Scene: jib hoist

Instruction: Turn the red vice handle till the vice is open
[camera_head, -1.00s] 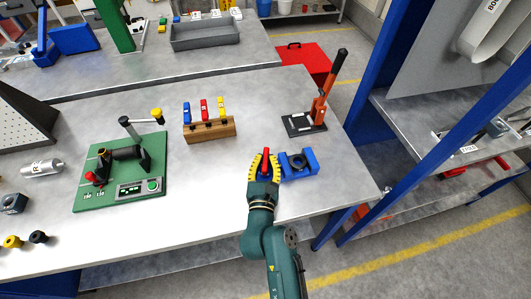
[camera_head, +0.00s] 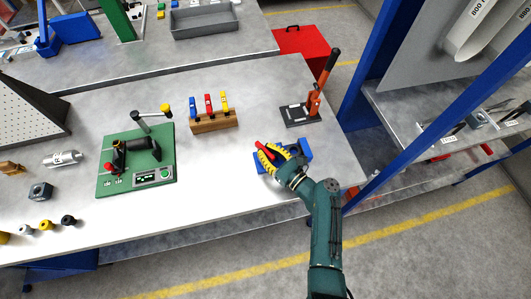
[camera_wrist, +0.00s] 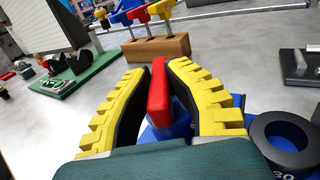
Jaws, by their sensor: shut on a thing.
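The blue vice (camera_head: 303,150) sits near the right front of the table, mostly hidden behind my gripper in the head view. In the wrist view its blue body (camera_wrist: 182,128) shows below the handle. The red vice handle (camera_wrist: 159,92) stands between my two yellow fingers in the wrist view, and its red end also shows in the head view (camera_head: 265,147). My gripper (camera_head: 268,156) is shut on the handle, with one finger on each side of it. A dark ring marked 30 (camera_wrist: 282,137) lies at the vice, right of the handle. How far the jaws are apart is hidden.
A wooden block (camera_head: 214,121) with blue, red and yellow-handled tools stands behind left. A lever press (camera_head: 308,108) with an orange arm stands behind right. A green fixture board (camera_head: 137,180) lies left. Blue shelf posts (camera_head: 364,70) rise at right.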

